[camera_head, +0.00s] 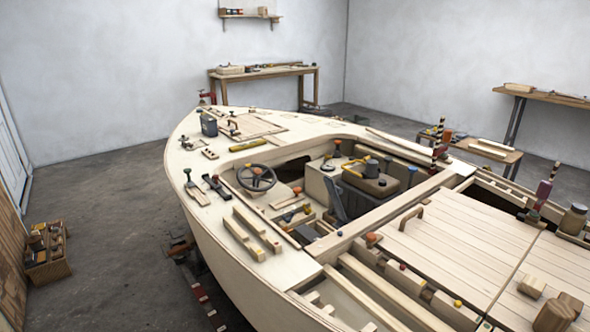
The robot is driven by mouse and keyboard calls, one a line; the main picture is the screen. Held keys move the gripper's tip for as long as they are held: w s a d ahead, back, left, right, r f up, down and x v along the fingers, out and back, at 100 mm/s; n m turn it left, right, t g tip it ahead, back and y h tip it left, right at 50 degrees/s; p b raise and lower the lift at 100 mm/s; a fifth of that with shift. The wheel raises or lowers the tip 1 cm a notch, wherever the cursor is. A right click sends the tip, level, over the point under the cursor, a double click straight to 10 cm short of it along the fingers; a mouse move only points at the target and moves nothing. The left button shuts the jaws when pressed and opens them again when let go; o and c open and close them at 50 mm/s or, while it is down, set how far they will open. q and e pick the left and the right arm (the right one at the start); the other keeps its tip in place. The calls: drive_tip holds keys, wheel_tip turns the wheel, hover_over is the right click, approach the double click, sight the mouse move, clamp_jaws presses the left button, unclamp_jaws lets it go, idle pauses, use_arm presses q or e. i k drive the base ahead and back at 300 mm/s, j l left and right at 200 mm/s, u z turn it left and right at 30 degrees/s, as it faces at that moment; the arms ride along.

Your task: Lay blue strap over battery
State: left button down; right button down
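Neither of my grippers is in view. I cannot make out a blue strap for certain. A small dark blue-grey box (209,125) stands on the bow deck of the plywood boat; it may be the battery, but it is too small to tell. A larger dark box-like unit (372,183) with a tan top sits inside the open cockpit. A yellow curved piece (352,164) lies by it.
The plywood hull (235,262) fills the middle and right. A steering wheel (256,178) and loose wood blocks (250,240) are by the cockpit. A crate (47,262) stands on the floor at left. Workbenches (262,72) line the walls. The floor at left is mostly clear.

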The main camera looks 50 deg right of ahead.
sight(333, 190)
drive_tip(key=i, duration=0.65)
drive_tip(key=i+j, duration=0.15)
drive_tip(key=i, duration=0.55)
drive_tip(key=i+z, duration=0.1)
drive_tip(key=i, duration=0.55)
drive_tip(key=i+j+z, duration=0.25)
drive_tip(key=i, duration=0.95)
drive_tip(key=l+z, duration=0.1)
drive_tip(key=z, duration=4.15)
